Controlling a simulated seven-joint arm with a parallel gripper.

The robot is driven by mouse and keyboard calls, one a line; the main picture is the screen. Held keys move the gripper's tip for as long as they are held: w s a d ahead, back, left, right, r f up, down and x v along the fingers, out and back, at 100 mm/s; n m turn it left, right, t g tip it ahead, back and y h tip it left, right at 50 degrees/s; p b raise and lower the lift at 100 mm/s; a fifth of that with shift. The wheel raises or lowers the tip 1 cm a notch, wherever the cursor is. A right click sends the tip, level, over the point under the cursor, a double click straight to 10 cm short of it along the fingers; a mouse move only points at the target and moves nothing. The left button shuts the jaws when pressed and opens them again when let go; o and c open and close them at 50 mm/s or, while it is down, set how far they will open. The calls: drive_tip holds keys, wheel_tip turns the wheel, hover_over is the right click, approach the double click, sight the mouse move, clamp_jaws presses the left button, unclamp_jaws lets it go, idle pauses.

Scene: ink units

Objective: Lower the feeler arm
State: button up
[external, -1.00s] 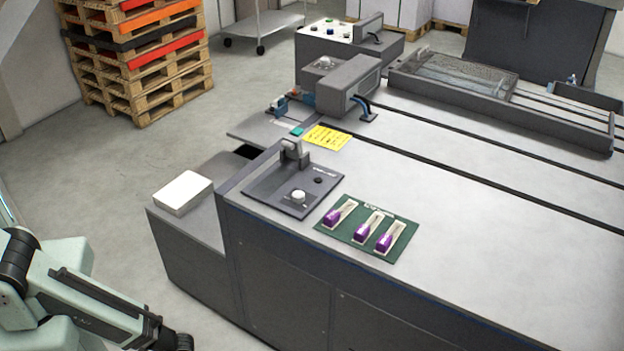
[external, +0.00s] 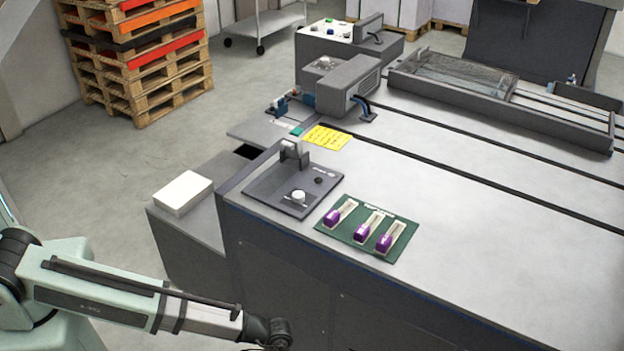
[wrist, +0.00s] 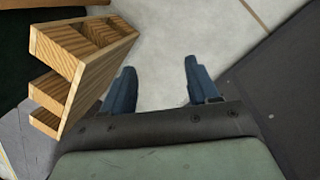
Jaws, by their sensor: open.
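A dark plate (external: 262,192) lies at the near left corner of the grey machine top in the external view. A small grey upright piece (external: 293,152) stands at its back edge, and a white knob (external: 299,196) sits near its front. I cannot tell for sure which part is the feeler arm. My gripper (wrist: 160,82) is open in the wrist view, with two blue fingers apart and nothing between them. In the external view my arm reaches in low at the bottom left, and the gripper itself is cut off below the frame.
A green panel (external: 346,238) with several purple-ended sliders lies right of the plate. A white stack (external: 183,192) rests on the lower shelf, left. A yellow note (external: 327,137) lies behind. A wooden slatted object (wrist: 82,62) is left of the fingers in the wrist view.

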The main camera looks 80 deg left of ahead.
drive_tip(key=w+d+r+t+h, duration=0.1)
drive_tip(key=w+d+r+t, duration=0.1)
drive_tip(key=w+d+r, duration=0.55)
drive_tip(key=w+d+r+t+h, duration=0.1)
drive_tip(key=w+d+r, duration=0.1)
drive_tip(key=w+r, duration=1)
drive_tip(key=w+a+r+t, duration=0.1)
drive_tip(key=w+a+r, duration=0.4)
drive_tip(key=w+r, duration=0.35)
drive_tip(key=w+a+r+n+y, duration=0.1)
drive_tip(key=w+a+r, duration=0.1)
drive_tip(key=a+r, duration=0.35)
drive_tip(key=w+a+r+n, duration=0.1)
drive_tip(key=w+a+r, duration=0.1)
drive_tip(key=a, duration=0.6)
wheel_tip(320, 180, up, 21)
drive_tip(key=n+g+y, duration=0.2)
drive_tip(key=n+y, duration=0.1)
drive_tip(key=n, duration=0.4)
hover_over(298, 129)
wheel_tip(298, 129, down, 14)
drive_tip(key=shift+r, duration=0.1)
